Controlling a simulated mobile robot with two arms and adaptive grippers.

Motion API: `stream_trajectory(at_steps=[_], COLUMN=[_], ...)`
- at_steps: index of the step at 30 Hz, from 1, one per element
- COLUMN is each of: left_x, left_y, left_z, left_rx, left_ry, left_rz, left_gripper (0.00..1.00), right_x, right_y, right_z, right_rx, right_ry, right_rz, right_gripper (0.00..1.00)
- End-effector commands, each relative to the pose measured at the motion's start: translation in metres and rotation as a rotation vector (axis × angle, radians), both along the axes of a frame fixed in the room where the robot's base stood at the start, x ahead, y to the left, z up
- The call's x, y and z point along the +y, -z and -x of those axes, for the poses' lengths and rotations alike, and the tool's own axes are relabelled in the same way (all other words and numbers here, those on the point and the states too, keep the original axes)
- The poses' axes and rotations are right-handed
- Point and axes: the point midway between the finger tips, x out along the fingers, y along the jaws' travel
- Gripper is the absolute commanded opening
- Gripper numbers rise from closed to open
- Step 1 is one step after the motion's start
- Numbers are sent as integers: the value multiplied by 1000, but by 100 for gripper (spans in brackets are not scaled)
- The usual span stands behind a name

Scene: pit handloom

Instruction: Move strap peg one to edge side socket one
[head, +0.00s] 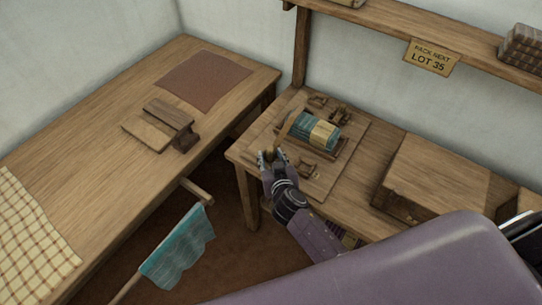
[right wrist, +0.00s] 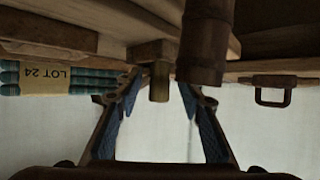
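My right gripper (head: 271,155) is at the left part of the wooden board (head: 337,172) on the right-hand bench. Its fingers stand apart in the right wrist view (right wrist: 160,100). A short wooden peg with a square block (right wrist: 159,82) shows between the fingertips there, with gaps on both sides. A thicker dark round post (right wrist: 203,45) is just beside it, near the right fingertip. I cannot tell which piece is strap peg one or which is edge side socket one. A teal bundle with a yellow band (head: 314,131) sits on the board. My left gripper is not in view.
Small wooden fittings (head: 308,169) stand on the board near the gripper, and more (head: 340,115) behind the bundle. A wooden box (head: 432,172) stands to the right. A shelf with a sign (head: 429,57) hangs above. A teal cloth (head: 178,248) hangs at lower left.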

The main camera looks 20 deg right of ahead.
Motion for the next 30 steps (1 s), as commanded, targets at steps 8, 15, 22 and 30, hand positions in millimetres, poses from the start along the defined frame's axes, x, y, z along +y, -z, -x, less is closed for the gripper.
stream_trajectory(at_steps=[8,15,22,30], left_x=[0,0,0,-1], left_y=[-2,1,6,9], left_z=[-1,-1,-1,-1], left_rx=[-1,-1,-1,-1], left_ry=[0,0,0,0], left_rz=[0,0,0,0], left_gripper=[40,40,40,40], right_x=[2,6,10,12], right_y=[-7,-25,-43,-54], right_z=[12,51,87,106], right_rx=[0,1,1,-1], right_ry=[-1,1,2,0], right_rz=[0,-2,-2,0], right_gripper=[35,35,35,35])
